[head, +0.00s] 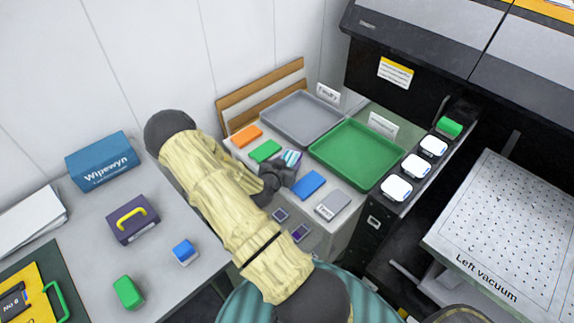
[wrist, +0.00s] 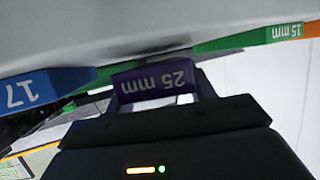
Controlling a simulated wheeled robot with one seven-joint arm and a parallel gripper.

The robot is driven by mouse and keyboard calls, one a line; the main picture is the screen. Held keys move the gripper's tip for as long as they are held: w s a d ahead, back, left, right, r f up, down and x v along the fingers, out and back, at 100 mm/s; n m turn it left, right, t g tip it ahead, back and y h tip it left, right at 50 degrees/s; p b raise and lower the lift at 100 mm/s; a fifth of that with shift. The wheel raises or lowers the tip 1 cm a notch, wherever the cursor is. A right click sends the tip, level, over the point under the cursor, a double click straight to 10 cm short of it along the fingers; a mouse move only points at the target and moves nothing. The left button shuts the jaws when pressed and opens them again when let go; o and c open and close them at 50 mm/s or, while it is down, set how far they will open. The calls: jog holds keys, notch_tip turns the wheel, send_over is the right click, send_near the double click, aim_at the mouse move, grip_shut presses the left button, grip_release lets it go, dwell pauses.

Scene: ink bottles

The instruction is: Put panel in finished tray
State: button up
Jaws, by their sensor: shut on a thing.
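My gripper (head: 284,168) is low over the far counter, among a row of coloured blocks. It is shut on what looks like the purple block marked 25 mm (wrist: 155,84), which sits just in front of my gripper body in the wrist view. I cannot tell which thing is the panel.
Orange (head: 246,136), green (head: 265,151), blue (head: 308,184) and grey (head: 332,205) blocks flank my gripper closely. Two small dark purple squares (head: 280,214) (head: 300,233) lie nearer. White-topped containers (head: 396,188) stand right. The left table holds a blue box (head: 100,160).

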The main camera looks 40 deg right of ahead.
jog(key=shift+f, duration=0.5)
jog(key=o, duration=1.1)
jog(key=shift+f, duration=0.1)
jog(key=shift+r, duration=0.2)
jog(key=shift+s+a, duration=0.1)
jog(key=shift+a, duration=0.25)
jog(key=b+v, duration=0.2)
jog(key=v, duration=0.9)
jog(key=shift+s+r, duration=0.1)
jog(key=shift+r, duration=0.15)
jog(key=shift+a, duration=0.15)
